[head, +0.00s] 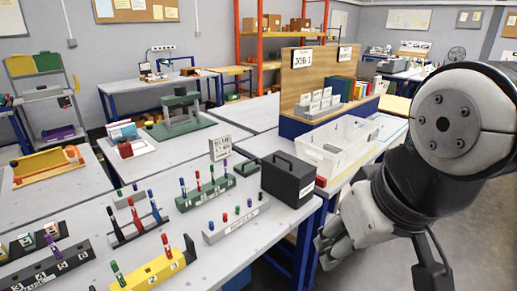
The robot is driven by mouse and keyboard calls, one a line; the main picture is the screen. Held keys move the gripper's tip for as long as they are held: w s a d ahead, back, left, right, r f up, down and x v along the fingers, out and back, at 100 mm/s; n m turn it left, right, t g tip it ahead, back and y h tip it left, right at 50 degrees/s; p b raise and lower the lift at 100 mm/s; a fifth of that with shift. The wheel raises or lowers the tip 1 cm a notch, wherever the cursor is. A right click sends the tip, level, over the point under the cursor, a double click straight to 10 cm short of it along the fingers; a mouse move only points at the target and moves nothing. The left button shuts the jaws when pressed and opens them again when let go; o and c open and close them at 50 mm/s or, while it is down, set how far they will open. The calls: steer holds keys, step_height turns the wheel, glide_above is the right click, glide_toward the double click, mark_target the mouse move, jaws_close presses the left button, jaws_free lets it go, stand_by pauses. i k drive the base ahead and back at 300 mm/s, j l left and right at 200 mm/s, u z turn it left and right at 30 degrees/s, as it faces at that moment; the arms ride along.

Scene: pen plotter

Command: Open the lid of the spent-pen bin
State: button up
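A black box (288,181) with a handle on top stands at the right front of the near bench, and its top looks shut. It may be the spent-pen bin, but I can read no label that says so. My arm fills the right side of the head view, to the right of the box. What appears to be my gripper (336,240) is low beside the bench's right edge, apart from the box. Its fingers are partly hidden and I cannot tell their opening.
Racks of coloured pens stand left of the box, including a grey rack (236,222) and a yellow rack (152,272). A small sign (220,148) stands behind. A white open bin (350,137) sits on the bench behind right. Floor shows at the lower right.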

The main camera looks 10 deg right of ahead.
mark_target(297, 168)
steer(key=z, duration=0.3)
steer(key=i+j+z, duration=0.2)
steer(key=i, duration=0.95)
steer(key=l, duration=0.1)
